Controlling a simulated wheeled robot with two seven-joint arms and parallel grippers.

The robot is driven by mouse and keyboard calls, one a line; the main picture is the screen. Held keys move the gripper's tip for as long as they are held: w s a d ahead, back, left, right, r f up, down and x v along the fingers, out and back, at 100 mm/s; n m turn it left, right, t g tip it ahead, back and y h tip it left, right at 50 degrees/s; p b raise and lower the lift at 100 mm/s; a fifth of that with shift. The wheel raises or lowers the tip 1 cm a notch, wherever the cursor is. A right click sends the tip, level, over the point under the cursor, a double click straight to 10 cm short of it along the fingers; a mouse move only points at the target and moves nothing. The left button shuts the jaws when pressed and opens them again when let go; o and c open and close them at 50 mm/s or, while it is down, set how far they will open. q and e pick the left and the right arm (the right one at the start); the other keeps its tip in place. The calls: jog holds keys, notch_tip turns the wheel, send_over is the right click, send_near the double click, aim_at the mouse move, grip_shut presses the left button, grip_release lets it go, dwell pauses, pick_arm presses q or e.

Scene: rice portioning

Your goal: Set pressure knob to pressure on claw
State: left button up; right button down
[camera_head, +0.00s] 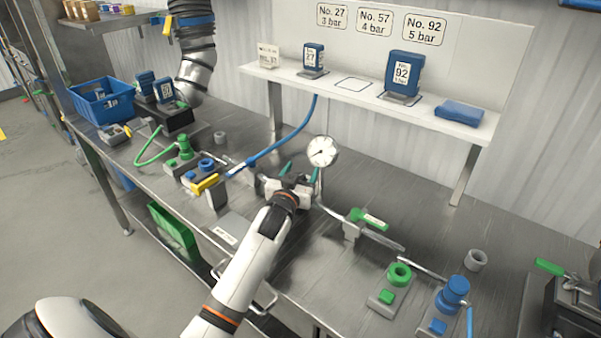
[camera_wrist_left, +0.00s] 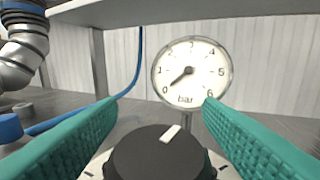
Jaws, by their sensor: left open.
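My left gripper (camera_head: 301,171) is open over the bench beside the pressure gauge (camera_head: 322,151). In the left wrist view its teal fingers stand on both sides of a black pressure knob (camera_wrist_left: 155,157). I cannot tell whether they touch it. The knob's white mark points up and slightly right. The gauge (camera_wrist_left: 192,60) is marked in bar from 0 to 6, and its needle points lower left, close to 0. I cannot single out a claw. Signs read No. 27 3 bar (camera_head: 332,16), No. 57 4 bar (camera_head: 375,22) and No. 92 5 bar (camera_head: 424,29). My right gripper is out of view.
A raised shelf (camera_head: 440,122) behind bears blue No. 27 (camera_head: 314,58) and No. 92 (camera_head: 403,76) units. A blue hose (camera_head: 285,142) runs left of the gauge. Valves with green handles (camera_head: 369,219) and fittings (camera_head: 453,293) stand right. A blue crate (camera_head: 97,102) is far left.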

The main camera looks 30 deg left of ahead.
pick_arm(q)
jog(key=c, duration=1)
jog(key=shift+r+m+h+p, duration=0.15)
jog(key=shift+m+h+p, duration=0.45)
jog(key=shift+h+p, duration=0.15)
jog(key=shift+m+t+h+p, duration=0.3)
jog(key=shift+m+h+p, duration=0.3)
jog(key=shift+h, duration=0.35)
jog(key=shift+d+m+h, duration=0.15)
jog(key=shift+m+h, duration=0.55)
jog(key=shift+h, duration=0.4)
jog(key=shift+o, duration=0.2)
jog(key=shift+d+m+h+b, duration=0.15)
jog(key=shift+m+h, duration=0.35)
jog(key=shift+h, duration=0.35)
jog(key=shift+d+m+h+b, duration=0.15)
jog(key=shift+m+h, duration=0.35)
jog(key=shift+h, duration=0.65)
jog(key=o, duration=1)
jog(key=shift+c, duration=0.2)
